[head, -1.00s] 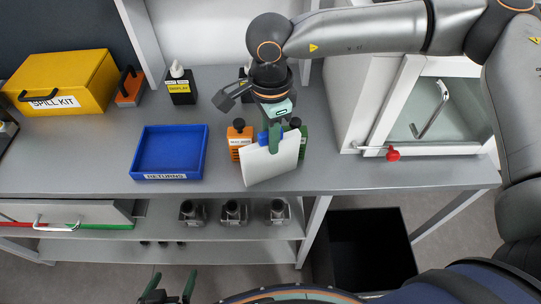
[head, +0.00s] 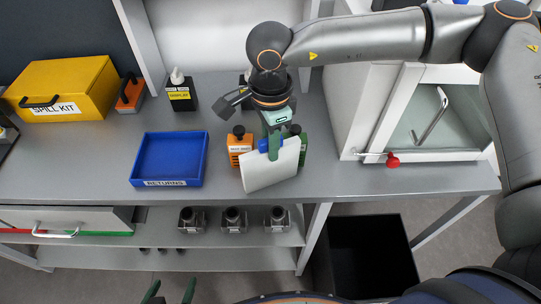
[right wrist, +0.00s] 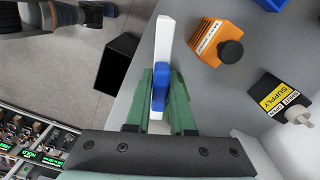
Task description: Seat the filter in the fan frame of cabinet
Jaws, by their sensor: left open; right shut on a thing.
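The filter is a flat white panel (head: 270,172) with a blue tab (head: 263,145). My right gripper (head: 275,146) is shut on the tab and holds the panel upright, slightly tilted, over the bench front. In the right wrist view the panel shows edge-on (right wrist: 164,42), its blue tab (right wrist: 160,85) between the green fingers (right wrist: 160,92). My left gripper (head: 170,293) is open and empty at the bottom edge, mostly cut off. I cannot make out a fan frame; a rack with green displays (right wrist: 35,150) shows at lower left of the wrist view.
The bench holds a blue returns tray (head: 140,160), yellow spill kit (head: 75,85), orange bottle (head: 239,148) and black supply bottle (head: 180,95) behind the panel. A white glass-fronted box (head: 400,90) with a red knob stands right. A black bin (head: 370,250) is on the floor.

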